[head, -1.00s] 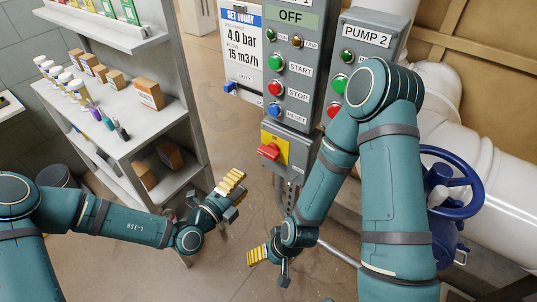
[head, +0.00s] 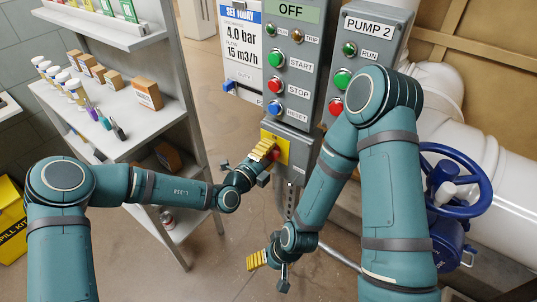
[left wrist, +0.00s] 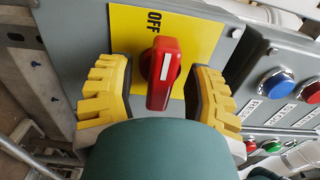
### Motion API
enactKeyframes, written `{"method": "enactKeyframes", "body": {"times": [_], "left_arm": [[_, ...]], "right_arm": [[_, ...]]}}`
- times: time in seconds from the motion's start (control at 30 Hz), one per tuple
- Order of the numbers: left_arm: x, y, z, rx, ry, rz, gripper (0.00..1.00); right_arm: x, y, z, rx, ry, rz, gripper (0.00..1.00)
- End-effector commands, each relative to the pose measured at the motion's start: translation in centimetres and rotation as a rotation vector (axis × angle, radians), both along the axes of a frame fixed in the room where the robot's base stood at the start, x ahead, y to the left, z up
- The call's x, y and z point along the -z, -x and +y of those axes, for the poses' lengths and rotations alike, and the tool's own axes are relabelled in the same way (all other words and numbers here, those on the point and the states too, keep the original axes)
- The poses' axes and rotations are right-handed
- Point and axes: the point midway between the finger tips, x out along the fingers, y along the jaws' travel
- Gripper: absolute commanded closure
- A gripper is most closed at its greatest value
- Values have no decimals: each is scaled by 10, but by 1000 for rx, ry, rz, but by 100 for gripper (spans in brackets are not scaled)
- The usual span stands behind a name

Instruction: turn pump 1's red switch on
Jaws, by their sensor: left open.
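The red switch (left wrist: 162,72) is a rotary knob with a white line on a yellow plate (left wrist: 195,28) marked OFF; in the left wrist view the line points towards OFF. My left gripper (left wrist: 165,95) is open, with its yellow fingers on both sides of the knob and a gap to each. In the head view my left gripper (head: 264,153) is in front of the yellow plate (head: 272,140) and hides part of the red switch (head: 276,155). My right gripper (head: 257,260) is low in front of the panel, away from the switch; its opening is unclear.
Above the switch is a grey panel (head: 292,80) with an OFF display and start, stop and reset buttons. The pump 2 panel (head: 368,50) stands to its right. A shelf (head: 110,135) with bottles and boxes is at left. A blue valve wheel (head: 480,180) is at right.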

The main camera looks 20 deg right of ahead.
Motion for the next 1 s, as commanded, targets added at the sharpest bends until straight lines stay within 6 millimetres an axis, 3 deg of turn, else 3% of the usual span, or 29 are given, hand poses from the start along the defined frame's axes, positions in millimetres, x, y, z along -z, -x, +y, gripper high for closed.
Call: {"method": "enactKeyframes", "body": {"times": [0.27,0.4,0.43,0.77,1.0], "left_arm": [[0,0,-1,1,0,0,46],[0,0,-1,1,0,0,95],[0,0,-1,1,0,0,100],[-1,0,-1,1,-3,-5,100],[-4,0,-2,1,-45,-59,100]], "right_arm": [[0,0,0,0,0,-1,22],[0,0,0,0,0,0,22],[0,0,0,0,0,0,22],[-1,0,0,0,0,0,22],[-15,2,0,-1,-1,5,22]]}}
